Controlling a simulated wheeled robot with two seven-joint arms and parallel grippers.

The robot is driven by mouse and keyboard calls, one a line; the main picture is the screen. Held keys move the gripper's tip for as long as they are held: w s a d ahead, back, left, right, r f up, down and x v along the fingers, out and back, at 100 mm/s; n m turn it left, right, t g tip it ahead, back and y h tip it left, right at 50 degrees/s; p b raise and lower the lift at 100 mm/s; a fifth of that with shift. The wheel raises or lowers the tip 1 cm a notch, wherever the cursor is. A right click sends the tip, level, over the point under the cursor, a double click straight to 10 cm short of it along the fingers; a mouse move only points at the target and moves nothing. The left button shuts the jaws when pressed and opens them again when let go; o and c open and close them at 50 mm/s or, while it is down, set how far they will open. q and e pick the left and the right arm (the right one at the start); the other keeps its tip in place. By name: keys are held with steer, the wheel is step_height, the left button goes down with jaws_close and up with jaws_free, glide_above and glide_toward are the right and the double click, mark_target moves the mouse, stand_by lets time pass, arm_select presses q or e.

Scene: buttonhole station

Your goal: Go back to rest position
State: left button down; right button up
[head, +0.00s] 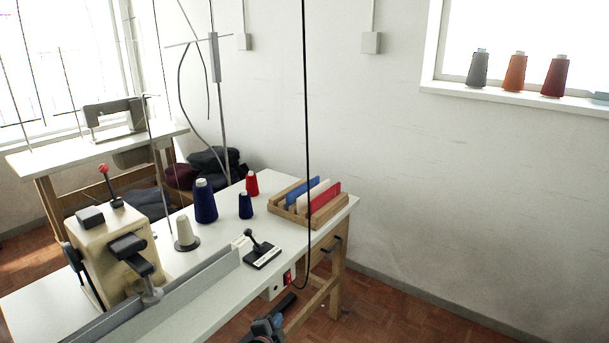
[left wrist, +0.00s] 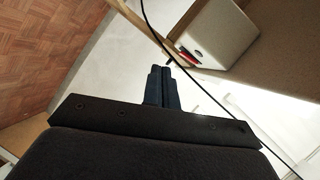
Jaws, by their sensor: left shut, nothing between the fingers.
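My left gripper (head: 288,301) shows at the bottom of the head view, beside the near right part of the worktable (head: 190,262), low near its wooden leg and lower bar. In the left wrist view its two dark fingers (left wrist: 162,74) are together, with nothing between them. My right gripper is in neither view.
A white switch box with a red switch (head: 288,279) hangs under the table edge, close to my left gripper. A black cord (head: 306,130) hangs there too. The table carries a buttonhole machine (head: 113,245), thread cones (head: 205,201) and a wooden rack (head: 325,212). Floor (head: 400,318) at right is clear.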

arm_select(q)
steer(key=s+a+r+n+g+p, duration=0.1)
steer(key=s+a+n+g+p, duration=0.1)
steer(key=s, duration=1.2)
steer(key=s+a+r+n+g+y+p, duration=0.1)
steer(key=s+n+g+p, duration=0.3)
steer(key=s, duration=1)
steer(key=s+a+r+n+g+y+p, duration=0.1)
steer(key=s+n+g, duration=0.5)
steer(key=s, duration=0.9)
steer(key=shift+a+r+n+p, duration=0.65)
steer(key=shift+a+n+p, duration=0.25)
steer(key=shift+p, duration=0.25)
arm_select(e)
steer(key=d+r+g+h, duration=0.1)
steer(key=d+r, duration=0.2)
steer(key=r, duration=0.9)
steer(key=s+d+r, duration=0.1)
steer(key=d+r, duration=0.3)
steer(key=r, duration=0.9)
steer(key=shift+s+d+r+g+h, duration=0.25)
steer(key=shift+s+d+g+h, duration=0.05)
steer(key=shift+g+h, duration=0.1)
